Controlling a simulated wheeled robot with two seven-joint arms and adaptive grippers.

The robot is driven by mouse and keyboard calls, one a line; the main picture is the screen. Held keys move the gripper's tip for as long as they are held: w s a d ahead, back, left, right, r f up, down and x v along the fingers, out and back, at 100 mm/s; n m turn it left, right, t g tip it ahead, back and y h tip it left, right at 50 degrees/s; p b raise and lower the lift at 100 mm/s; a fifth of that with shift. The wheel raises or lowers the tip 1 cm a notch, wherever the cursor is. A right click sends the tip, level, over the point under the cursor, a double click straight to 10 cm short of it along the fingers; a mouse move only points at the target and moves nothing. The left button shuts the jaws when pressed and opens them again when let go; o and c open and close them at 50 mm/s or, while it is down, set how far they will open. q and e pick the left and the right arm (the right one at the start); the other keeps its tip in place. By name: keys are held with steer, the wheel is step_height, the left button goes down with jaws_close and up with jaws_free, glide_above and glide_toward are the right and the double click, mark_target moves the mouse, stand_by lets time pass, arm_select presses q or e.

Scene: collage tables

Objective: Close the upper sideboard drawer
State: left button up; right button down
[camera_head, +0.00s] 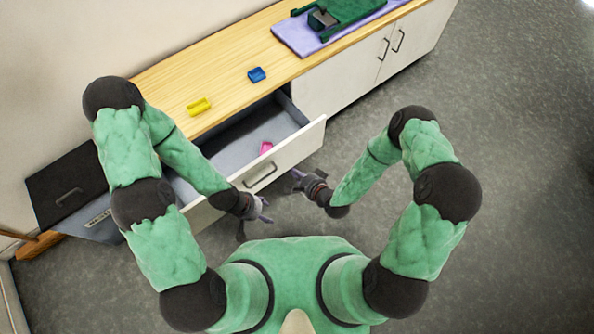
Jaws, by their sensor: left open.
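The upper sideboard drawer (298,148) is pulled out from the wooden-topped sideboard (232,62). Its white front has a dark handle (260,175), and a pink block (266,147) lies inside on the grey bottom. My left gripper (264,211) is open and empty, just outside the drawer front, below the handle in the picture. My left forearm passes over the left part of the drawer and hides some of it. My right gripper (298,178) is outside the front, to the right of the handle. Its fingers are too small to tell whether they are open, and contact cannot be told.
A yellow block (199,106) and a blue block (257,74) lie on the sideboard top. A purple mat (290,41) with a dark green object (345,14) is farther right. White doors (345,75) are shut. A dark cabinet (65,185) stands left. Grey floor at right is clear.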

steer(key=b, duration=0.2)
glide_toward(275, 154)
step_height(275, 154, down, 3)
steer(key=w+a, duration=0.2)
steer(key=w, duration=0.1)
steer(key=shift+w+a+b, duration=0.15)
steer(key=shift+w+b, duration=0.1)
steer(key=shift+b, duration=0.05)
arm_select(q)
steer(key=shift+f, duration=1.55)
arm_select(e)
steer(key=shift+w+a, duration=0.3)
steer(key=shift+w, duration=0.2)
